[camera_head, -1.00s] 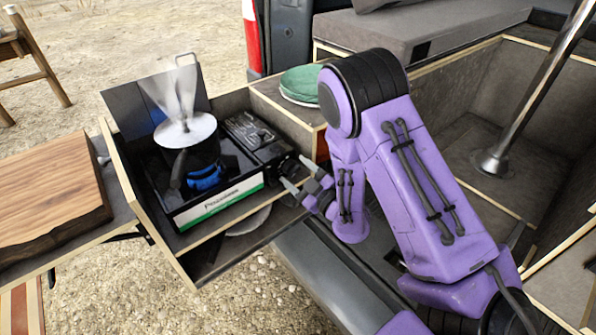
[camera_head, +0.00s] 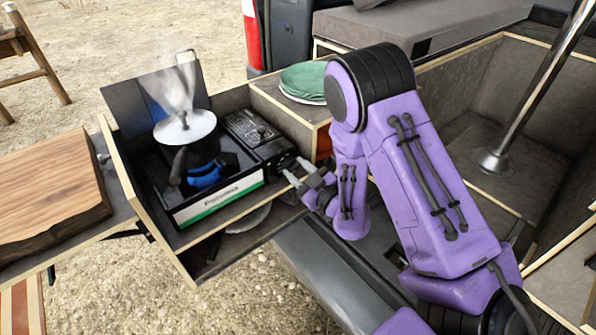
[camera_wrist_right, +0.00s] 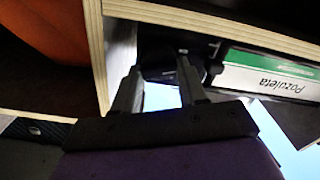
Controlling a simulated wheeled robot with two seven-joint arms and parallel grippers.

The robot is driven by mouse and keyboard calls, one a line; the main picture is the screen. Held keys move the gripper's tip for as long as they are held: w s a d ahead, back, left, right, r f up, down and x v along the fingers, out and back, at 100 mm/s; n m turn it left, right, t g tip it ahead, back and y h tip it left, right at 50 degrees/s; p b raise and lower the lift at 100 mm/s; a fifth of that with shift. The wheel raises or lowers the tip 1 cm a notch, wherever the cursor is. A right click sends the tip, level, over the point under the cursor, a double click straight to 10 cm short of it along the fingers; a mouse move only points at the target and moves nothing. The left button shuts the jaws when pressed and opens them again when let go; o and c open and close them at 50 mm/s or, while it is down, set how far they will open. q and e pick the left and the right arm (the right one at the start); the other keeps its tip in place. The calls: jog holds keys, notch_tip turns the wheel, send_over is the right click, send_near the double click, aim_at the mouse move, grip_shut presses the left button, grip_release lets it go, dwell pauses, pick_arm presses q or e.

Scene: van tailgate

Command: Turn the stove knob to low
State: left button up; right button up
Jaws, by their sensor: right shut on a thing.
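The black camping stove (camera_head: 228,170) sits in the pulled-out drawer box, with a green and white label on its front. Its dark knob (camera_head: 284,160) is at the right end of the stove front, partly hidden by my fingers. My right gripper (camera_head: 297,171) reaches in from the right and is shut on the knob. In the right wrist view the two fingers of the gripper (camera_wrist_right: 160,84) stand on either side of the dark knob (camera_wrist_right: 158,68), whose pointer I cannot make out. A blue flame (camera_head: 206,174) shows on the stove. My left gripper is not in view.
A pale round lid (camera_head: 185,127) with steam rising is over the burner. A wooden board (camera_head: 45,190) lies at the left.

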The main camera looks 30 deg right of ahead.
jog(key=m, duration=0.3)
jog(key=shift+d+m, duration=0.1)
jog(key=shift+m, duration=0.3)
jog(key=m, duration=0.3)
jog(key=shift+m, duration=0.3)
jog(key=m, duration=0.3)
jog(key=shift+d+m+p, duration=0.15)
jog(key=shift+m+p, duration=0.15)
jog(key=shift+p, duration=0.1)
jog(key=shift+m, duration=1.8)
jog(key=shift+f, duration=0.1)
jog(key=o, duration=1.1)
jog(key=shift+c, duration=0.2)
